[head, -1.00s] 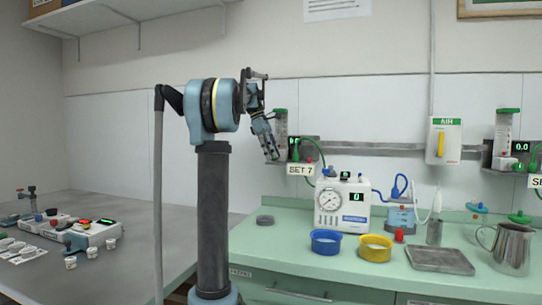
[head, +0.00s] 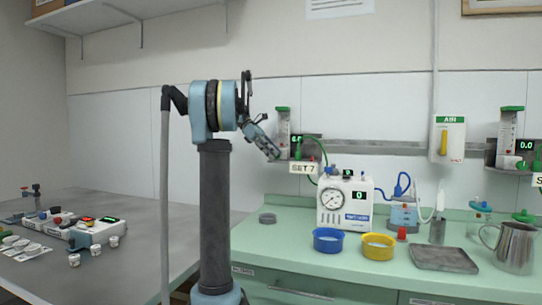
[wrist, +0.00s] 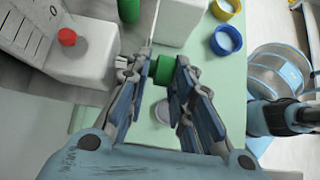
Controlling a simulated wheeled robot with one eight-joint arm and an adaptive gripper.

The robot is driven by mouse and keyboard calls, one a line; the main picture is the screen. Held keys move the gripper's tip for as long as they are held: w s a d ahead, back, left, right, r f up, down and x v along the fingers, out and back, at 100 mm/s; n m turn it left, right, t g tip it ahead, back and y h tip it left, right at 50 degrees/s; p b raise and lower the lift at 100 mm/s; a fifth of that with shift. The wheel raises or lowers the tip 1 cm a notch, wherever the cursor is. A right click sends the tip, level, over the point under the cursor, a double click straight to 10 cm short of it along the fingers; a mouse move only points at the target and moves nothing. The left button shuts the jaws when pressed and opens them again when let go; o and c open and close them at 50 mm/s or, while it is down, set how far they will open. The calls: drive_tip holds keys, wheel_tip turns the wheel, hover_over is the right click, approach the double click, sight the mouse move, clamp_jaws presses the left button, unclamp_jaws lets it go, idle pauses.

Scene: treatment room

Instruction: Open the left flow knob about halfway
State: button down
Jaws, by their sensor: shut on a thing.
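The left flowmeter (head: 283,128) is a clear upright tube with a green top, mounted on the wall rail. A small dark display (head: 296,140) with green digits is beside it, too small to read surely, above a "SET 7" sign (head: 304,168). The green flow knob (wrist: 163,72) shows in the wrist view between my fingertips. My gripper (head: 270,147) reaches it from the left and is shut on it; it also shows in the wrist view (wrist: 160,66). My fingers hide the knob in the head view.
A white gauge unit (head: 344,204) stands below on the green counter, with a blue bowl (head: 327,240) and a yellow bowl (head: 378,246) in front. A second flowmeter (head: 507,135) is at the far right. A green hose (head: 322,152) hangs close to my fingers.

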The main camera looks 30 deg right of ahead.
drive_tip(key=shift+a, duration=0.15)
drive_tip(key=c, duration=1.5)
unclamp_jaws()
drive_tip(key=v, duration=1.2)
